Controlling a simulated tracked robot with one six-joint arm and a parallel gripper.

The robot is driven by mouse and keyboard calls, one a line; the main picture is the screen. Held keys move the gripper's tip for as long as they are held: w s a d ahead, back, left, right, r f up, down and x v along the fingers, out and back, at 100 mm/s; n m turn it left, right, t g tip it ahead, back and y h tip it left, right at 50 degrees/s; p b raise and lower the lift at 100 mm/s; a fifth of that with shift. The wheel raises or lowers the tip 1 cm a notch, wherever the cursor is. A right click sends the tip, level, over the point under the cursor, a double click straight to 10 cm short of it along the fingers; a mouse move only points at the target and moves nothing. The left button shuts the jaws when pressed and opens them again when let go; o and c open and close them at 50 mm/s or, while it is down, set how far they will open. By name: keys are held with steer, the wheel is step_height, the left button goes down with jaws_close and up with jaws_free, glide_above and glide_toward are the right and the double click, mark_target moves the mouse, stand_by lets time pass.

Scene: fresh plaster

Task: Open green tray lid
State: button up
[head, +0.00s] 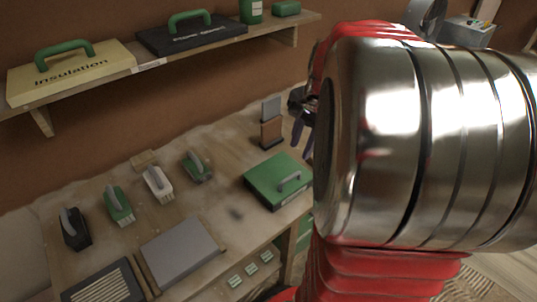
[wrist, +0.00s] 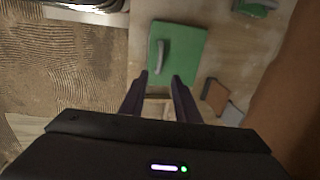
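The green tray (head: 270,187) sits on the wooden workbench at its right part, with its flat green lid down and a grey handle (head: 290,181) on top. In the wrist view the tray (wrist: 190,45) lies ahead of my gripper, and its curved handle (wrist: 161,54) is near the lid's left side. My gripper (wrist: 159,78) has its two dark fingers apart, with nothing between them. The fingertips appear over the tray's near edge; I cannot tell their height above it. In the head view my gripper (head: 304,108) is partly hidden behind my arm.
Several brushes and trowels, including a green-bodied one (head: 118,205), stand on the bench left of the tray. Two small boards (head: 271,132) stand behind the tray. A shelf (head: 150,66) with cases hangs above.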

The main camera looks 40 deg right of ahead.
mark_target(290, 177)
steer(key=shift+f, duration=0.1)
steer(key=w+f, duration=0.1)
steer(key=f, duration=0.3)
steer(key=w+f, duration=0.1)
steer(key=f, duration=0.8)
steer(key=shift+w+a+f, duration=0.1)
steer(key=shift+w+f, duration=0.1)
steer(key=shift+w, duration=0.2)
steer(key=shift+c, duration=0.6)
jaws_close()
steer(key=shift+a, duration=0.1)
